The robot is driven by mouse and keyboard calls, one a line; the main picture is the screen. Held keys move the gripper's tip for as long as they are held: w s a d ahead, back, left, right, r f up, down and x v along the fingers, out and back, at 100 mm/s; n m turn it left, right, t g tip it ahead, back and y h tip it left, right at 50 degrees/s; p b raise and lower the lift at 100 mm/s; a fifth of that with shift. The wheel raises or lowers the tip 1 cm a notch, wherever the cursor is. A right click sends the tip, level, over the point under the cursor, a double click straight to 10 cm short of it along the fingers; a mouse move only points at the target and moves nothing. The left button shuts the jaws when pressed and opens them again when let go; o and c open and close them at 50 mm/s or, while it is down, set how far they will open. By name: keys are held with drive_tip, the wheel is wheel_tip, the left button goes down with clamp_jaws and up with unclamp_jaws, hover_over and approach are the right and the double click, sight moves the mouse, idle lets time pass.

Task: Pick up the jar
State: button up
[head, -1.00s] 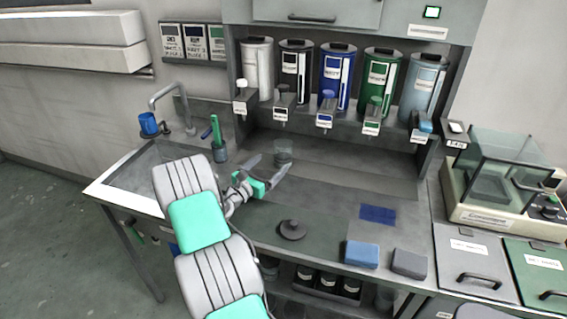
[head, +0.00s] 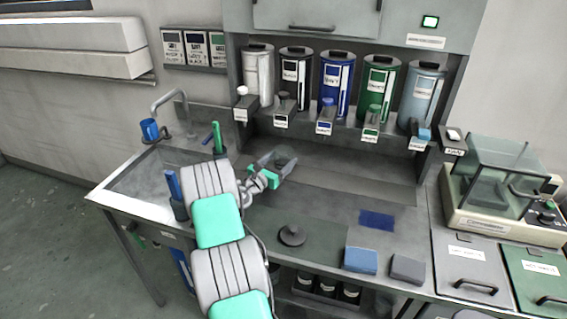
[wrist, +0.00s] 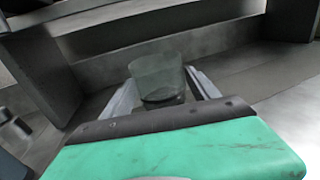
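The jar (head: 285,156) is a clear, empty-looking glass vessel standing upright on the grey counter below the dispensers. It also shows in the wrist view (wrist: 157,76), beyond the green gripper body. My gripper (head: 279,162) is open, with one finger on each side of the jar. In the wrist view the fingers reach along its left and right sides, and a gap seems to remain, clearer on the right. Whether either finger touches the glass cannot be told. The jar's base is partly hidden by my gripper.
A row of canisters (head: 337,85) with spouts stands behind the jar. A green-handled tool in a cup (head: 219,138) and a sink with a tap (head: 170,97) are to the left. A dark lid (head: 292,235), blue sponge (head: 361,260) and grey block (head: 408,268) lie in front.

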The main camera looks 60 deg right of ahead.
drive_tip(key=c, duration=1.3)
drive_tip(key=shift+r, duration=0.1)
clamp_jaws()
drive_tip(key=shift+r, duration=0.1)
